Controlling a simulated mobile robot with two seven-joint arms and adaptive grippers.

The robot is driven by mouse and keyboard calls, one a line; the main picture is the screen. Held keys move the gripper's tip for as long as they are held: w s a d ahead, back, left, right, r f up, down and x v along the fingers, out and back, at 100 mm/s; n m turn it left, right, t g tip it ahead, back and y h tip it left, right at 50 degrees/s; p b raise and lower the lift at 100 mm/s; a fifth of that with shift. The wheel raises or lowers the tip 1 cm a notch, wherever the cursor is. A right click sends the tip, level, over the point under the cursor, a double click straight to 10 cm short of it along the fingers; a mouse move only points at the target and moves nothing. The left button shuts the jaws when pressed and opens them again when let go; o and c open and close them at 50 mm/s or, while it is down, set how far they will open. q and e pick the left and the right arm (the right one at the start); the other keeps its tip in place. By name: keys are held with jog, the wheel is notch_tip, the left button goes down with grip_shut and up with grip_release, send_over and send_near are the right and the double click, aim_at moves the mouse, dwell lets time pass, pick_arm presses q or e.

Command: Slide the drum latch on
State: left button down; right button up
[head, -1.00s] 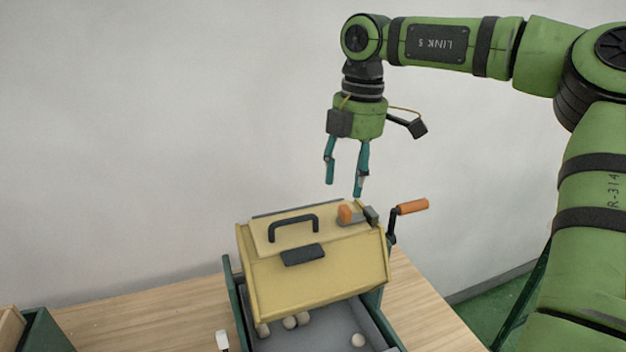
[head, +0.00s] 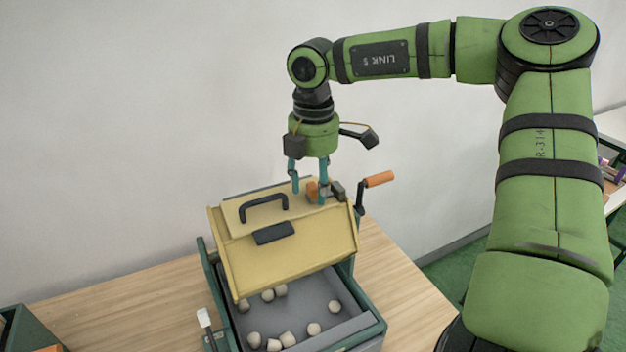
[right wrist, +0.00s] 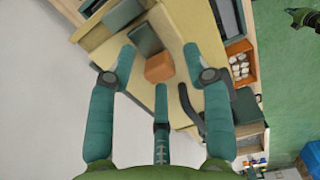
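The drum (head: 290,258) is a pale yellow box with a black carry handle (head: 263,203) and a dark plate on its lid. The latch's orange knob (head: 312,190) is on the lid's right part, beside a dark grey block (head: 336,189); it shows in the right wrist view (right wrist: 160,68) too. My right gripper (head: 309,195) points down over the knob, its teal fingers open on either side of it. In the right wrist view, the knob lies between the spread fingertips (right wrist: 160,58); whether they touch it I cannot tell. My left gripper is not in view.
A crank with an orange grip (head: 379,179) sticks out right of the drum. A grey-floored tray (head: 345,285) with several pale balls lies below. A white-tipped lever (head: 204,317) stands at the tray's left. The wooden table (head: 410,285) is clear on the right.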

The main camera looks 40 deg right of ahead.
grip_shut()
jog(key=shift+d+b, duration=0.35)
jog(key=shift+d, duration=0.05)
jog(key=shift+s+d+b, duration=0.2)
jog(key=shift+d+b, duration=0.1)
jog(key=shift+d, duration=0.2)
jog(key=shift+s+d+b, duration=0.15)
jog(key=shift+d+b, duration=0.15)
jog(key=shift+d, duration=0.15)
jog(key=shift+d+r, duration=0.1)
